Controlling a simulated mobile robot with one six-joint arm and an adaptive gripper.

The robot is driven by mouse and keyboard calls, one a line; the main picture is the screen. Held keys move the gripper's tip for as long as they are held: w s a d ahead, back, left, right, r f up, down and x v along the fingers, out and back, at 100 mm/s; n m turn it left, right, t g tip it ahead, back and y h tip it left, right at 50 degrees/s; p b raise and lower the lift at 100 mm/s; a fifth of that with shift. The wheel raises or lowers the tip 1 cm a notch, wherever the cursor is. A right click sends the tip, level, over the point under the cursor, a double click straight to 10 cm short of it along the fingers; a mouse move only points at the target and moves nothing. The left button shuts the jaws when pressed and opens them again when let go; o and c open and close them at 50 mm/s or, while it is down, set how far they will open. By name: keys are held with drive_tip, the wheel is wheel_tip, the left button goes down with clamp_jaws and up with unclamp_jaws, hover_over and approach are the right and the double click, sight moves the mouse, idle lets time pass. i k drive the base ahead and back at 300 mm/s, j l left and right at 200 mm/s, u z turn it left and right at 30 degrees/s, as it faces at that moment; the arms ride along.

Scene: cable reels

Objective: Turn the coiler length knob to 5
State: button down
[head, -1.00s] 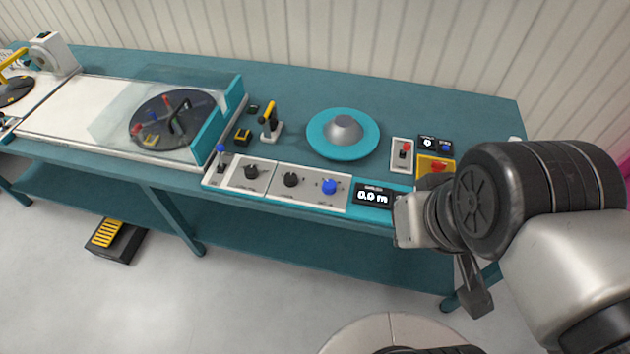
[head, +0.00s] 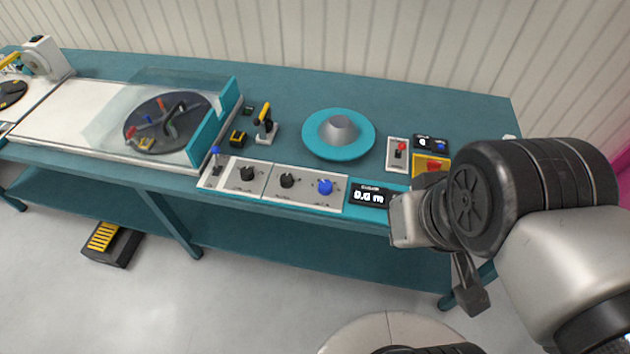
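A front control panel (head: 306,199) on the teal bench holds two black knobs, one on the left (head: 247,174) and one in the middle (head: 287,181), and a blue knob (head: 325,187) on the right. Their labels are too small to read, so I cannot tell which is the length knob or where each points. My gripper (head: 470,292) hangs at the lower right, in front of the bench and apart from the knobs. Its fingers are small and partly hidden by my arm.
A teal disc with a grey cone (head: 338,128) sits behind the panel. A lever with a blue tip (head: 216,160) stands at the panel's left end. A red-knobbed switch (head: 401,151) and a yellow box with a red button (head: 432,166) are near my arm. A pedal (head: 110,243) lies on the floor.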

sight(325, 186)
drive_tip(key=i+j+z, duration=0.35)
drive_tip(key=j, duration=0.3)
drive_tip(key=i+j+z, duration=0.2)
drive_tip(key=j, duration=0.15)
